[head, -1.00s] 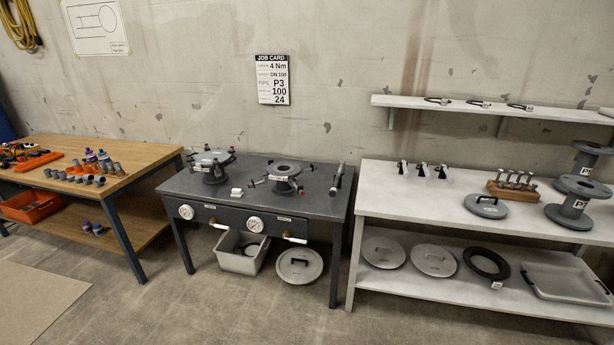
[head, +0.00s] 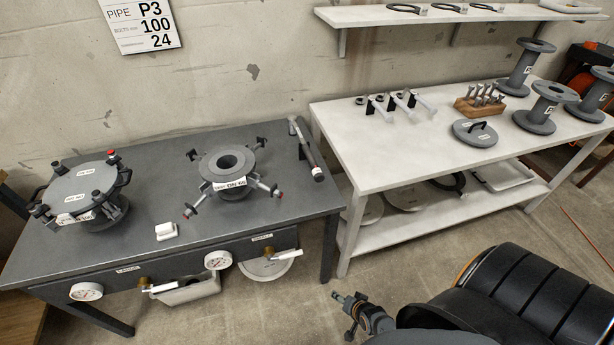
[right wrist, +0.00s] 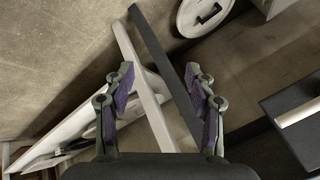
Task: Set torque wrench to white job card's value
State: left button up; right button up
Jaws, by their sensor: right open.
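The white job card (head: 140,22) hangs on the wall at the top left of the head view, its top cut off. Its lines "PIPE P3", "100" and "24" show; the torque line is out of frame. What looks like the torque wrench (head: 307,150) lies along the right edge of the dark bench; its scale is too small to read. My right gripper (head: 347,304) is low in front of the benches, apart from the wrench. In the right wrist view its two purple-padded fingers (right wrist: 163,88) are spread, with nothing between them. My left gripper is not in view.
The dark bench (head: 150,240) carries two flanged fixtures (head: 82,192) (head: 230,165) with clamps and a small white block (head: 166,230). Gauges and valve handles stick out of its front. The pale bench (head: 385,170) at right holds clamps, a bolt block, a lid and spools.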

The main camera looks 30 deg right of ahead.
jog(key=w+r+m+t+b, duration=0.1)
jog(key=w+r+m+t, duration=0.4)
jog(key=w+r, duration=0.45)
jog(key=m+t+h+b, duration=0.15)
jog(key=m+t, duration=0.35)
jog(key=m, duration=1)
send_near(320, 179)
jog(key=a+f, duration=0.4)
jog(key=shift+w, duration=0.15)
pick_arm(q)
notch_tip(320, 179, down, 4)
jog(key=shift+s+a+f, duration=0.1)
pick_arm(e)
jog(key=w+d+r+m, duration=0.1)
jog(key=w+m, duration=0.1)
jog(key=w, duration=0.1)
jog(key=w+d+r+m+h, duration=0.1)
jog(key=w+d+m, duration=0.1)
jog(key=w, duration=0.2)
jog(key=w+d+r+m+h, duration=0.1)
jog(key=w+d, duration=0.1)
jog(key=w, duration=0.1)
jog(key=shift+w+d+m, duration=0.15)
jog(key=shift+d+m, duration=0.05)
jog(key=shift+m, duration=0.2)
jog(key=shift+r, duration=0.1)
grip_shut()
